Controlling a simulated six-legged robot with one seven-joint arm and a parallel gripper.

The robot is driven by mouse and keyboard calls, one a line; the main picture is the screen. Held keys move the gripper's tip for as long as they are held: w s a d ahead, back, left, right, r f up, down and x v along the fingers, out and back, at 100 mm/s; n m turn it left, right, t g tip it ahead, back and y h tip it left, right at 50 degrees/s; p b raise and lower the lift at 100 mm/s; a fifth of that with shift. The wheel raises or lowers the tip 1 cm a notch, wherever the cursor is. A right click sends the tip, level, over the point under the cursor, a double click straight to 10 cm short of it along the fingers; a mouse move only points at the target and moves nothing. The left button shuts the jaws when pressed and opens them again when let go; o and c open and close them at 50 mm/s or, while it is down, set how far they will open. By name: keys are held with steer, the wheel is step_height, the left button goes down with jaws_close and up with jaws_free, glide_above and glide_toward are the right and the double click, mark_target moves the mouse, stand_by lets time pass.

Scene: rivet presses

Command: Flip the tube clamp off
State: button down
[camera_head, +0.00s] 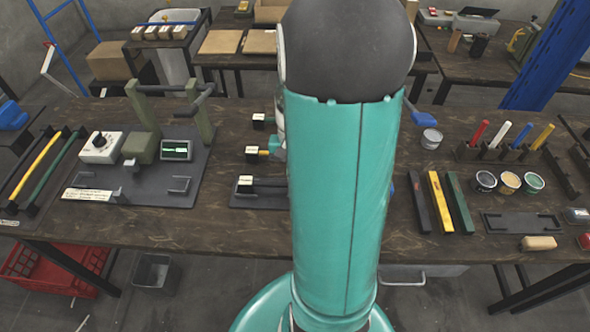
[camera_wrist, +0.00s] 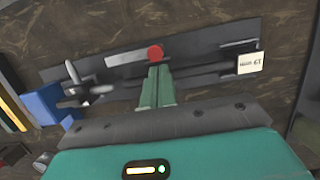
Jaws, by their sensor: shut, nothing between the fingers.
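In the wrist view, a long dark fixture (camera_wrist: 205,65) lies across the wooden bench; I take it to be the tube clamp. A flat grey lever (camera_wrist: 125,58) on it ends in a red round knob (camera_wrist: 154,52). My gripper (camera_wrist: 157,70) has its green fingers together and empty, with the tips just below the knob in the picture. I cannot tell whether they touch it. A white label (camera_wrist: 250,63) sits at the fixture's right end. In the head view my arm covers the middle of the bench and hides the gripper and the knob.
In the wrist view, a grey cross-shaped handle (camera_wrist: 85,84) and a blue block (camera_wrist: 47,103) stand left of the fingers. In the head view, a press station (camera_head: 150,165) is left of my arm; coloured bars (camera_head: 440,202), tins (camera_head: 509,182) and a marker rack (camera_head: 500,152) are right.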

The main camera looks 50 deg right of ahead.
steer(key=shift+a+n, duration=0.2)
steer(key=shift+n, duration=0.1)
steer(key=shift+r, duration=0.1)
stand_by(0.3)
steer(key=v, duration=1.3)
steer(key=shift+r, duration=0.3)
steer(key=shift+w, duration=0.1)
steer(key=s+a+r+n+t, duration=0.1)
steer(key=a+r+n+t, duration=0.1)
steer(key=a, duration=0.6)
steer(key=s+a+r+n+t+h, duration=0.1)
steer(key=s+a+r+n+t, duration=0.1)
steer(key=a, duration=0.6)
steer(key=s+a+r+n+t+h, duration=0.1)
steer(key=a+r+n+t, duration=0.1)
steer(key=a+n, duration=0.3)
steer(key=a+t, duration=0.1)
steer(key=a, duration=0.2)
steer(key=shift+s+r, duration=0.3)
steer(key=shift+d, duration=0.15)
